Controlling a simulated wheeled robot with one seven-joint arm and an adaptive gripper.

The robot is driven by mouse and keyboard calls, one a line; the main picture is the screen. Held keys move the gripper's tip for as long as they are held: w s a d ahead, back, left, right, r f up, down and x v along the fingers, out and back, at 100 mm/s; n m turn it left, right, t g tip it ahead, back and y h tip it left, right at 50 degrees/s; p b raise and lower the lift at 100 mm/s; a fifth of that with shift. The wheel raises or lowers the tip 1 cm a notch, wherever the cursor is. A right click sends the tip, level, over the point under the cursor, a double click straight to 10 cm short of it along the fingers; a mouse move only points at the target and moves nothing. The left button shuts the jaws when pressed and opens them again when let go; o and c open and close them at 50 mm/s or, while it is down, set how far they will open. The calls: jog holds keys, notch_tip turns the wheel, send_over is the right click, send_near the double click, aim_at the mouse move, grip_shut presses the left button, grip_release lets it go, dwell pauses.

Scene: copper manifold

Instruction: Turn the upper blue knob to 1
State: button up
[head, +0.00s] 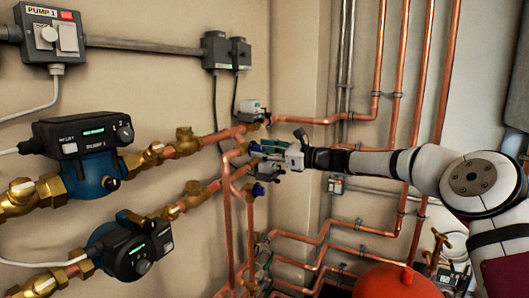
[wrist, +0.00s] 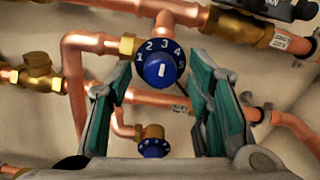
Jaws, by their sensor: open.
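The upper blue knob (wrist: 155,79) faces the wrist camera, with numbers 1 to 5 on a dark ring around its top. Its white mark (wrist: 162,70) stands nearly upright, toward the 3; the 1 is at the left. My gripper (wrist: 160,88) is open, with one green-padded finger on each side of the knob and visible gaps to both. A lower blue knob (wrist: 153,148) shows below, between the fingers. In the head view my gripper (head: 272,152) is at the pipes, the upper knob (head: 255,147) is partly hidden by it, and the lower knob (head: 258,190) is below.
Copper pipes (wrist: 150,97) run behind the fingers, and a brass valve (wrist: 38,70) is at the left. In the head view, two pumps (head: 97,150) stand left, and vertical pipes (head: 402,75) rise behind my arm. A red tank (head: 390,283) is at the bottom.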

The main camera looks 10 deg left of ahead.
grip_shut()
jog(key=shift+n, duration=0.3)
jog(key=n+b, duration=0.2)
jog(key=n, duration=0.1)
jog(key=shift+f+b, duration=0.1)
jog(key=shift+b, duration=0.2)
jog(key=n+b, duration=0.3)
jog(key=n, duration=0.1)
jog(key=n+b, duration=0.4)
jog(key=b, duration=0.1)
jog(key=shift+f, duration=0.1)
jog(key=n+b, duration=0.3)
jog(key=n, duration=0.1)
jog(key=shift+b, duration=0.35)
jog(key=shift+n, duration=0.4)
